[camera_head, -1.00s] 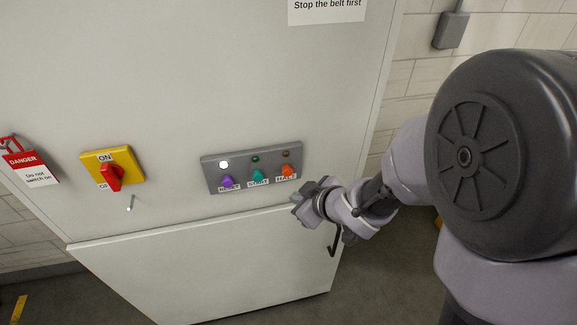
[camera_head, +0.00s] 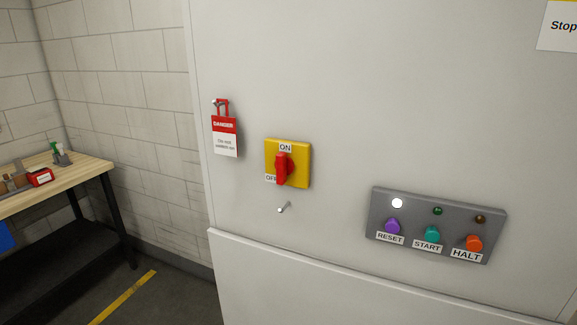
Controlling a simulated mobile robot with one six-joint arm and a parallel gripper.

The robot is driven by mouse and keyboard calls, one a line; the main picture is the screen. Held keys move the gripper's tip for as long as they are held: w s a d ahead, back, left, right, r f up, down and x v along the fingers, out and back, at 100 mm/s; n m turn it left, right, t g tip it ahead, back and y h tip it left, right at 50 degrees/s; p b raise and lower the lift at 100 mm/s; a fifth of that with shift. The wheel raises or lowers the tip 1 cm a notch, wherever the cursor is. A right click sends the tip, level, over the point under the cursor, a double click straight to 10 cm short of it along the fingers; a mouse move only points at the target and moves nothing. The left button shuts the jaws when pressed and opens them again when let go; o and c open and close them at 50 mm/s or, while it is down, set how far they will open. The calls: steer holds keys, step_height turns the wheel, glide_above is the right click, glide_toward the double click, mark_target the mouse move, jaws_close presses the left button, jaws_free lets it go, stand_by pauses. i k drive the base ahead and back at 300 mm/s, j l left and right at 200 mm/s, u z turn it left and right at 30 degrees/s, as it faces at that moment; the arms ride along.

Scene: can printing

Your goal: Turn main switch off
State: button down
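The main switch is a red rotary handle (camera_head: 282,169) on a yellow square plate (camera_head: 302,165) on the front of a pale cabinet. The plate has an ON label at its top and a partly covered OFF label at its lower left. The handle stands close to upright, its top end just under ON. My gripper is out of the picture now, so its opening and its distance from the switch do not show.
A red DANGER tag (camera_head: 225,135) hangs on a hook left of the switch. A small metal peg (camera_head: 284,208) sticks out below it. A grey panel (camera_head: 456,209) with RESET, START and HALT buttons is at right. A wooden workbench (camera_head: 82,173) stands at far left.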

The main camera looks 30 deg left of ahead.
mark_target(284, 165)
steer(key=u, duration=1.35)
